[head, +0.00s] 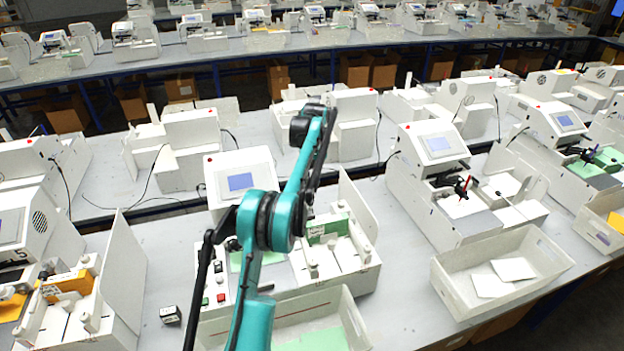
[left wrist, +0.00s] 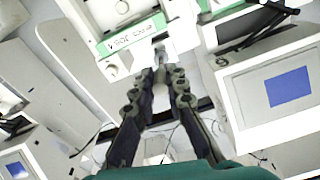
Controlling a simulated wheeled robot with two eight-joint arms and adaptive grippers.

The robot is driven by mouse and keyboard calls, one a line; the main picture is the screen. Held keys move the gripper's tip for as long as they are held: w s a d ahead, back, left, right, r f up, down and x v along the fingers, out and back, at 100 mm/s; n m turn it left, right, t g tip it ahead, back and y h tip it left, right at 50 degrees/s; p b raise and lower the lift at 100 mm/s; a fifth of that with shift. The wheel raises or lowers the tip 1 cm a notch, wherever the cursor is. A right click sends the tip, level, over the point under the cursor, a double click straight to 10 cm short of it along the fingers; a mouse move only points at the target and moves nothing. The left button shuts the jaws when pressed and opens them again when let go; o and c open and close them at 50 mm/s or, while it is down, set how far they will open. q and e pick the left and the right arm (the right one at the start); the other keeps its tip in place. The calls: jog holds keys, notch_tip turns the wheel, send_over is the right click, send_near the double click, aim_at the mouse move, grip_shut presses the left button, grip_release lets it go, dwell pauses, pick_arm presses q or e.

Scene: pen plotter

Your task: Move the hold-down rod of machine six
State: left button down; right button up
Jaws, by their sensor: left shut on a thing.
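The machine in front of me (head: 240,165) is white, with a blue screen, a red button and a side panel of buttons. No number is readable on it. Its screen also shows at the right of the left wrist view (left wrist: 288,87). My left gripper (left wrist: 160,78) is shut at the hold-down rod (left wrist: 160,54), of which only a small grey end shows beyond the fingertips. The rod is beside the stack of green-and-white boxes (left wrist: 137,36), also seen in the head view (head: 328,228). In the head view my teal arm hides the gripper and rod. My right gripper is out of view.
A white bin (head: 352,318) with green sheets stands in front of the machine. Another bin (head: 450,285) with white pieces is at the right. A small dark-and-white block (head: 171,315) lies at the left. Similar machines (head: 430,150) stand on both sides, with upright side panels.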

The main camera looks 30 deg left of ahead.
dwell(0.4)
pick_arm(q)
jog(key=c, duration=1.5)
grip_release()
jog(key=shift+c, duration=0.2)
jog(key=shift+w+a+f, duration=0.1)
notch_tip(320, 180, up, 12)
jog(key=shift+s+d, duration=0.25)
jog(key=shift+d, duration=0.1)
